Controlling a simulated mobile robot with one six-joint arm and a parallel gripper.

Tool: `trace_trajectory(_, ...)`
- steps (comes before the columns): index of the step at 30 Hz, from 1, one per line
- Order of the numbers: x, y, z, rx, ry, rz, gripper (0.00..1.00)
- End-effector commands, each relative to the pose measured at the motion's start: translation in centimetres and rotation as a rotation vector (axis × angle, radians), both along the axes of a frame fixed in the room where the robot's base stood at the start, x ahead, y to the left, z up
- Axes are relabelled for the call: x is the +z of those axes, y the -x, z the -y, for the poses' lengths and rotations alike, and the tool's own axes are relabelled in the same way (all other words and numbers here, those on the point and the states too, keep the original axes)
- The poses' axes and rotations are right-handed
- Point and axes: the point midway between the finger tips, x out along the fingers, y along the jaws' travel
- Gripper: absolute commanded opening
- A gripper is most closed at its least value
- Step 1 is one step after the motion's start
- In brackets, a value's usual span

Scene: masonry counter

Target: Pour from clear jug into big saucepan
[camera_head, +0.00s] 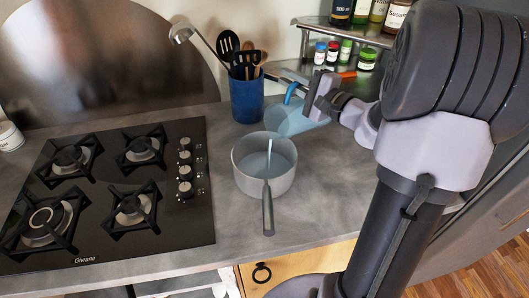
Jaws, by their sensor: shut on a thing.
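The big saucepan (283,181) is grey and stands on the counter right of the stove, its handle pointing toward the front edge. The clear jug (290,119) is bluish and see-through, with a blue handle. The fingertips are partly hidden.
A blue utensil pot (248,98) with ladle and spatulas stands close behind the saucepan. A black gas stove (105,190) is on the left. A metal rack (345,30) with jars and bottles is at the back right. The counter right of the saucepan is clear.

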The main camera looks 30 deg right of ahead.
Motion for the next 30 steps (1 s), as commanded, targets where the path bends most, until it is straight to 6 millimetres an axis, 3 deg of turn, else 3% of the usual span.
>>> trace_trajectory(30,0.27,0.18,-0.71,0.000,0.031,0.008,0.00)
